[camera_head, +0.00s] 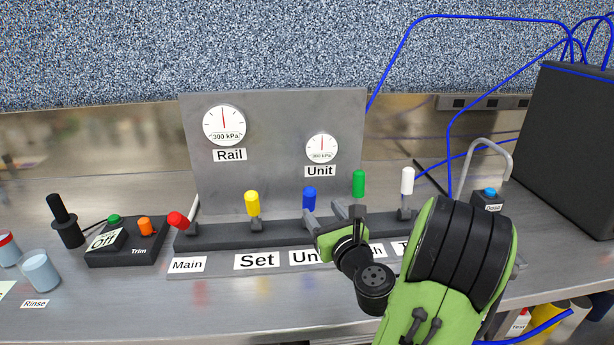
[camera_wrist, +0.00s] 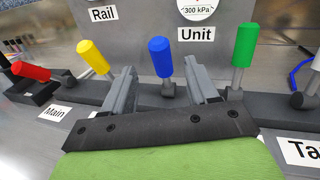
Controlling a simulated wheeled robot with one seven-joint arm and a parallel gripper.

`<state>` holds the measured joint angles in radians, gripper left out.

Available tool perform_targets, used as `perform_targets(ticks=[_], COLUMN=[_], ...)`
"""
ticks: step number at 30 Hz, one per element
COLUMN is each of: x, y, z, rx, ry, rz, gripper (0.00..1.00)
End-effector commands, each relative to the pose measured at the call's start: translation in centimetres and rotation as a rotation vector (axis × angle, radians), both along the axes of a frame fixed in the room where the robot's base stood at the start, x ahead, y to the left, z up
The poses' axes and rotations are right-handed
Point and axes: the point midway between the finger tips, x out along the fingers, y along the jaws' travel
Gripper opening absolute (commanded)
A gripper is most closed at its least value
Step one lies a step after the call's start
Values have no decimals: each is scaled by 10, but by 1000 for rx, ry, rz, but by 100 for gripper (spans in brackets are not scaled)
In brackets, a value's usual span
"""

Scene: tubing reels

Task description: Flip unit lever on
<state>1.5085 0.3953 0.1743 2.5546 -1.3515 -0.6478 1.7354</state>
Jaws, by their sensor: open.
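The blue unit lever (camera_head: 309,198) stands roughly upright in the lever row, above a label reading "Un", the rest of which is hidden by my arm. In the wrist view the blue lever (camera_wrist: 161,57) lies between the two spread fingers of my gripper (camera_wrist: 160,78), with a gap on both sides. My gripper (camera_head: 324,213) is open and holds nothing, in front of the lever row. Its fingers hide part of the lever's base in the head view. The Unit gauge (camera_head: 321,148) is on the panel above.
The yellow lever (camera_head: 252,204) is left of the blue one and the green lever (camera_head: 358,184) right. The red lever (camera_head: 179,220) leans over at far left; the white lever (camera_head: 407,181) stands at right. A grey panel (camera_head: 275,105) rises behind. A dark box (camera_head: 567,140) stands far right.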

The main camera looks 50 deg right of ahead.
Motion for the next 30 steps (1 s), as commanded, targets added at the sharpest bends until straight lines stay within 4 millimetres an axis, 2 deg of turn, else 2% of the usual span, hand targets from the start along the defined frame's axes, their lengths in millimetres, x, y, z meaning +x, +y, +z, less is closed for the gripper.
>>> perform_targets(ticks=[1, 6, 12, 16, 23, 30], x=[13, 52, 85, 94, 94, 94], y=[-4, -22, -40, -45, -46, -46], z=[5, 4, 2, 1, 0, 0], rx=[-1, -4, -2, -3, -2, -2], ry=[1, -1, 0, 0, 1, 1], rz=[9, 7, 3, 1, 0, 0], gripper=[58, 58, 58, 58, 58, 23])
